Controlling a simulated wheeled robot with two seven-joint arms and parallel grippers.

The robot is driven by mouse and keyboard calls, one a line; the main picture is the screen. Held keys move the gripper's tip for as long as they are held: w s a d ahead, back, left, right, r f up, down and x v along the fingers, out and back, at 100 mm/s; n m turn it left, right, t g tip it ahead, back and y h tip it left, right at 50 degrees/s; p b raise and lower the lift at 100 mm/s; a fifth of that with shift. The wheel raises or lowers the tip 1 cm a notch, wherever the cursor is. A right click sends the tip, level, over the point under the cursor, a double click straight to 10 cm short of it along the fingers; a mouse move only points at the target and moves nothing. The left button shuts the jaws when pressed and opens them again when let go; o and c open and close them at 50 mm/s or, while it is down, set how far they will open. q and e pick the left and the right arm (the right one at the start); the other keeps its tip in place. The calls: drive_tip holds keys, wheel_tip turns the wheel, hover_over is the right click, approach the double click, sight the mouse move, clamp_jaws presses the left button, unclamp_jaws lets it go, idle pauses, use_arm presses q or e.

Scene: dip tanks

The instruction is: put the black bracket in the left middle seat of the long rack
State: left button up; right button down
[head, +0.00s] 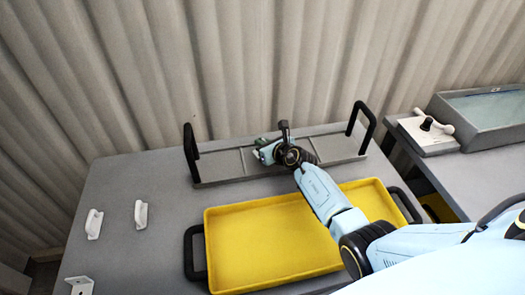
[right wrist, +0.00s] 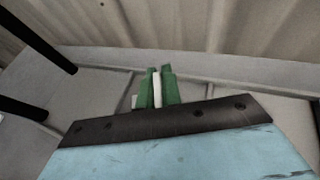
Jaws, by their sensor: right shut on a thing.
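The long rack (head: 216,168) lies along the back of the grey table, with a black upright handle at each end and dividers between its seats. My right gripper (head: 263,150) is over the rack, just right of the leftmost visible divider, at the left middle seat. In the right wrist view its green fingertips (right wrist: 158,88) are shut on a thin pale piece (right wrist: 157,90), mostly hidden. I cannot tell whether it touches the rack. I cannot pick out a black bracket for certain. My left gripper is not in view.
A yellow tray (head: 225,277) with black handles lies in front of the rack. Two white hooked pieces (head: 94,224) (head: 141,214) and a white angle piece (head: 79,286) are on the left. A white plate with a black knob (head: 427,124) and a grey tank (head: 490,118) are at right.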

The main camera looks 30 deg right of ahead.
drive_tip(key=shift+f+b, duration=0.4)
drive_tip(key=shift+f, duration=0.7)
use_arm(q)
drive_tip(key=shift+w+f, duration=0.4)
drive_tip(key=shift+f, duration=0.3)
use_arm(e)
drive_tip(key=shift+r, duration=0.1)
drive_tip(key=c, duration=1.6)
unclamp_jaws()
drive_tip(key=shift+f, duration=0.2)
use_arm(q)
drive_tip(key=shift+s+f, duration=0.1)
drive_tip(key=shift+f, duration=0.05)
